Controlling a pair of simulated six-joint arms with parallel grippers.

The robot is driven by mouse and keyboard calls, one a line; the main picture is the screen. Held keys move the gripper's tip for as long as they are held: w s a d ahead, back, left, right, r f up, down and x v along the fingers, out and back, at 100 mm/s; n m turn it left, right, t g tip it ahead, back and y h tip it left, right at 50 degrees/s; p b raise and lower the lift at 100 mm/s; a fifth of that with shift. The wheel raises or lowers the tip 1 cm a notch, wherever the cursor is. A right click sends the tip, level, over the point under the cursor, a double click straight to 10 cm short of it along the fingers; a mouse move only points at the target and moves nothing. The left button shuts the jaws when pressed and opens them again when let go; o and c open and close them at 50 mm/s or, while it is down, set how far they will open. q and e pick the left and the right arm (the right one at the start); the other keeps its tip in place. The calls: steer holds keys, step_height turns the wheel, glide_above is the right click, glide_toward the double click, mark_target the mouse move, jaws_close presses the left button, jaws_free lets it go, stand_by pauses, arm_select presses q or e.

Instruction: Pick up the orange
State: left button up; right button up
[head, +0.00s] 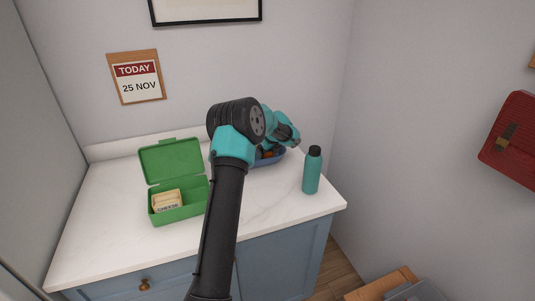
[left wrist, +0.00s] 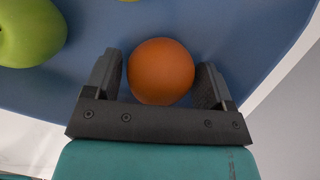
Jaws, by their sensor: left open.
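The orange (left wrist: 160,72) sits in a blue bowl (left wrist: 75,88), which also shows in the head view (head: 272,161) at the back of the counter. In the left wrist view my left gripper (left wrist: 158,68) is open, with one finger on each side of the orange. A narrow gap shows at the left finger; at the right finger I cannot tell whether it touches. In the head view my left arm reaches over the counter and hides much of the bowl. My right gripper is not in view.
A green apple (left wrist: 28,32) lies in the bowl, left of the fingers. A teal bottle (head: 312,171) stands right of the bowl. An open green lunchbox (head: 180,215) with a cheese pack (head: 167,201) is on the left. The counter's (head: 105,215) left side is clear.

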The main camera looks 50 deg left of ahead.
arm_select(q)
steer(key=shift+c, duration=0.2)
steer(key=c, duration=0.7)
steer(key=shift+r, duration=0.15)
step_height(320, 180, up, 10)
steer(key=shift+f, duration=0.1)
steer(key=shift+s, duration=0.15)
stand_by(0.4)
